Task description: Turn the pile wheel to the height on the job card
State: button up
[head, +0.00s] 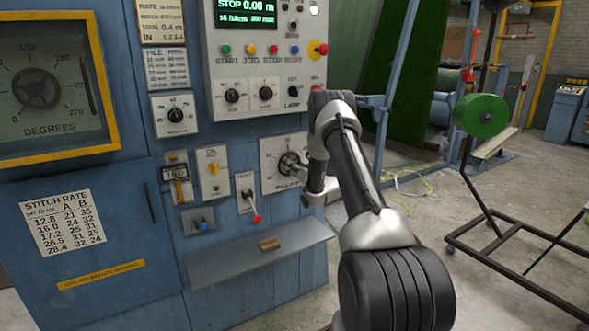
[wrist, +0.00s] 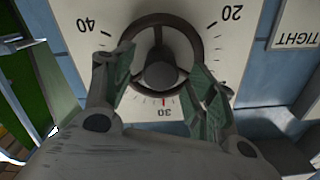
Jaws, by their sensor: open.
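The pile wheel (wrist: 188,33) is a dark round handwheel with a raised hub, on a pale dial plate (wrist: 226,45) that reads upside down in the wrist view. The numbers 40, 30 and 20 show, and a red mark at the rim lies close to 30. My gripper (wrist: 160,72) is open, its green-padded fingers on either side of the hub, over the rim; contact cannot be told. In the head view the wheel (head: 288,160) is partly hidden by my gripper (head: 302,178). A cream card (head: 159,14), possibly the job card, has only partly readable text.
A green spool on a stand (head: 480,116) stands at right.

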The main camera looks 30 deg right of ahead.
jog(key=shift+w, duration=0.6)
jog(key=shift+c, duration=0.5)
jog(key=c, duration=1)
jog(key=shift+o, duration=0.2)
jog(key=shift+n, duration=0.4)
jog(key=n, duration=1.1)
